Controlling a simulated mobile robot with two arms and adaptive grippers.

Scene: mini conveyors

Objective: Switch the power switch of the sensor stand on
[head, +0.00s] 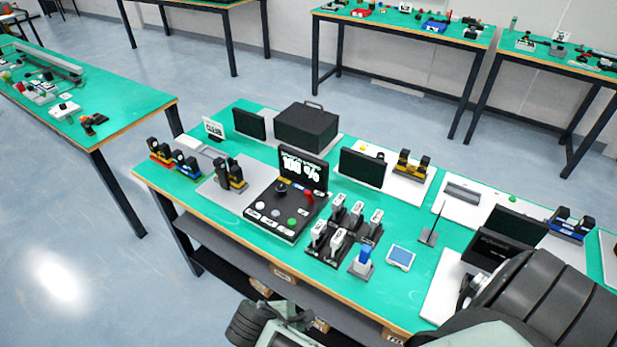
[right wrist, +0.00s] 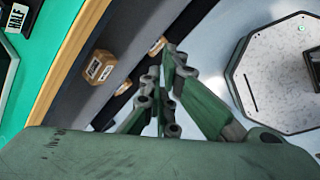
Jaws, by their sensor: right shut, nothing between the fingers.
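I cannot tell for certain which thing is the sensor stand. A small grey stand with a blue upper part (head: 362,262) stands near the front edge of the table in the head view. A thin upright rod on a dark grey base (head: 429,237) stands to its right. No power switch can be made out at this size. My right gripper (right wrist: 163,105) shows in the right wrist view, shut and empty, off the table's front edge and apart from everything on top. My left gripper is not in view.
The green table (head: 225,220) is crowded: a control panel with buttons (head: 285,210), several white-and-black blocks (head: 338,240), a small blue-screened device (head: 401,256) and dark screens. Cardboard boxes (right wrist: 100,67) sit on the shelf below. My dark arm link covers the right front corner.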

